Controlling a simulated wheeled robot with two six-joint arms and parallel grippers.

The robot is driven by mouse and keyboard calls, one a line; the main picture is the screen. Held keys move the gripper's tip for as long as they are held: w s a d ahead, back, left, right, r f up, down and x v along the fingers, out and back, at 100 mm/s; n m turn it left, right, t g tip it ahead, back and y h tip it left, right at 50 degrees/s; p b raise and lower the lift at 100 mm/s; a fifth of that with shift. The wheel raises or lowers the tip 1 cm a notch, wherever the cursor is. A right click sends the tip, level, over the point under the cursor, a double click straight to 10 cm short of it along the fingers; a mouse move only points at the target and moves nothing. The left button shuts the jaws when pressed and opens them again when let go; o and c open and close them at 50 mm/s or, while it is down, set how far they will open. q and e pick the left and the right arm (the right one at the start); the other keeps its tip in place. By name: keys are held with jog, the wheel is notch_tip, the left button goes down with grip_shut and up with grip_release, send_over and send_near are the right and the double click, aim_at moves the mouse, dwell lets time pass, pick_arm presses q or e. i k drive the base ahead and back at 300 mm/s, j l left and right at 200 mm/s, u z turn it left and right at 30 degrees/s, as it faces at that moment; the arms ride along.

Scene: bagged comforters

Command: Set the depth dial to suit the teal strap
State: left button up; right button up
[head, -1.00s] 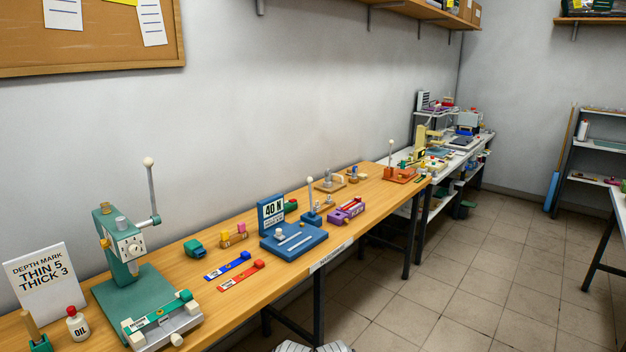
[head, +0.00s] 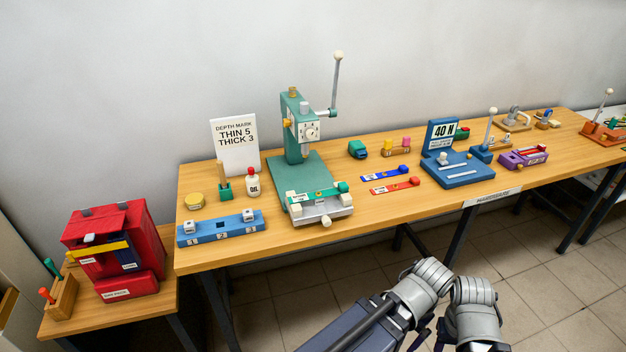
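A green press (head: 292,140) stands on the wooden bench, its lever raised with a pale ball on top. The round white depth dial (head: 310,131) is on the front of its head; its setting is too small to read. The teal strap (head: 325,192) lies across the grey holder at the press's front, with a small label I cannot read. A white sign (head: 234,147) behind reads "DEPTH MARK THIN 5 THICK 3". Grey links of my arms show at the bottom, below the bench edge; I cannot make out either gripper.
An oil bottle (head: 252,183) and a blue numbered block (head: 221,228) are left of the press. Blue (head: 386,173) and red (head: 397,186) straps lie to its right, before a blue "40 N" device (head: 457,168). A red box (head: 112,250) stands on the lower left table.

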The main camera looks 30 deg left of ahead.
aim_at(310, 134)
jog(key=j+u, duration=0.1)
jog(key=u, duration=1.05)
jog(key=k+j, duration=0.05)
